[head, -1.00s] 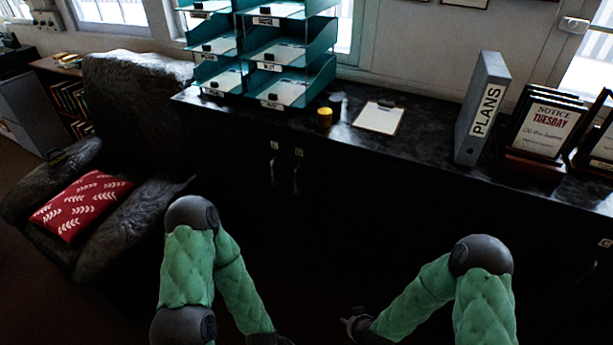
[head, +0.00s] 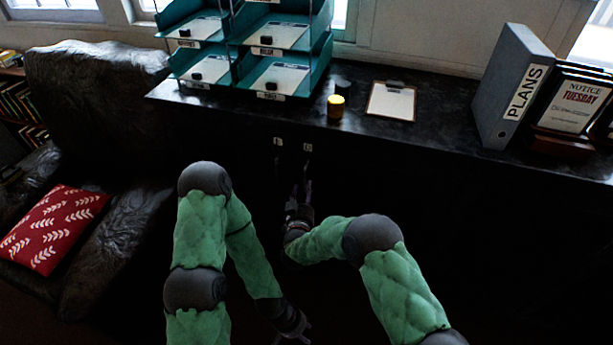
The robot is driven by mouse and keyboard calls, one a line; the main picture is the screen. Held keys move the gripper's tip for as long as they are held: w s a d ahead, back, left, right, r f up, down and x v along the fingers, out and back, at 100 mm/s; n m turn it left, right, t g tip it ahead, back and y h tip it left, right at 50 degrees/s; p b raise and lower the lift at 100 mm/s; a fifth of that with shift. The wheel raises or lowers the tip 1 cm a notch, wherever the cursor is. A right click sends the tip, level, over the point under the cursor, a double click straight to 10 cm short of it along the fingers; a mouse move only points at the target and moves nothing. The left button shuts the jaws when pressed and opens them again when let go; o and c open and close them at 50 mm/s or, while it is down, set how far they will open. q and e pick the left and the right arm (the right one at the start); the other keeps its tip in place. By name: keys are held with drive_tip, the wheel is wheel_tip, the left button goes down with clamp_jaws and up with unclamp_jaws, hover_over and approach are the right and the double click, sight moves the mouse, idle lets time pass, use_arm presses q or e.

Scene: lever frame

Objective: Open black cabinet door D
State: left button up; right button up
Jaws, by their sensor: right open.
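The black cabinet (head: 440,170) stands in front of me under a dark counter. Two small pale labels mark neighbouring doors near its top, and the right label (head: 307,147) seems to read D. Black door D (head: 335,170) is very dark, shows no visible gap and looks shut. Its handle is hard to make out behind my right gripper (head: 303,188). That gripper is open and points up at the handle area just below the label; contact cannot be told. My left gripper (head: 303,328) hangs low at the bottom edge, away from the doors, its fingers unclear.
A dark armchair (head: 95,100) with a red cushion (head: 52,228) is at the left.

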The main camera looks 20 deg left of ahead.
drive_tip(key=w, duration=0.2)
drive_tip(key=w+a+b, duration=0.1)
drive_tip(key=w, duration=0.4)
drive_tip(key=shift+w+a+f+b, duration=0.1)
drive_tip(key=shift+w+a+b, duration=0.05)
drive_tip(key=shift+b, duration=0.25)
clamp_jaws()
